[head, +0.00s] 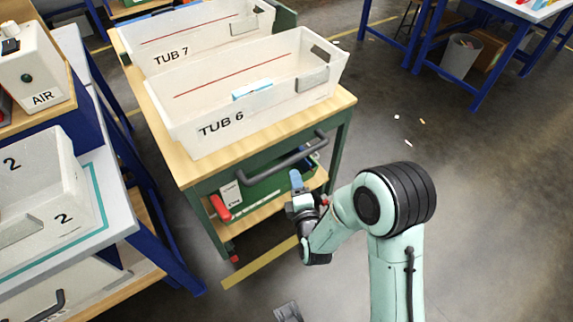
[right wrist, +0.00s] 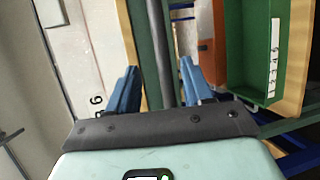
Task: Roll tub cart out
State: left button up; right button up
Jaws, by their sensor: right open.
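The tub cart has a wooden top (head: 188,172), green legs and a dark grey handle (head: 275,163) on its near end. Tub 6 (head: 250,95) and tub 7 (head: 185,40), both white, stand on its top. My right gripper (head: 296,182) is open just in front of the handle, near its right end. In the right wrist view the handle bar (right wrist: 162,50) runs between the two blue fingers (right wrist: 158,82), which are apart and do not grip it. I cannot tell how deep the bar sits between them. My left gripper is not in view.
The cart's lower shelf (head: 262,212) holds a green box and a red-handled tool (head: 220,207). A blue-legged bench (head: 118,215) with a white tub marked 2 stands close on the left. The floor (head: 480,190) at the right is mostly open, with small scraps. A bin (head: 460,56) stands further back.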

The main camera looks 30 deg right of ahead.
aim_at(289, 162)
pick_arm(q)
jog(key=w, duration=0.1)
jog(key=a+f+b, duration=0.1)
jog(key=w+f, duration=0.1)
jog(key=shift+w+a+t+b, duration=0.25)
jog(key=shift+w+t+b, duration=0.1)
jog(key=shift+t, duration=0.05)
pick_arm(e)
jog(key=x, duration=1)
jog(key=shift+f, duration=0.15)
grip_shut()
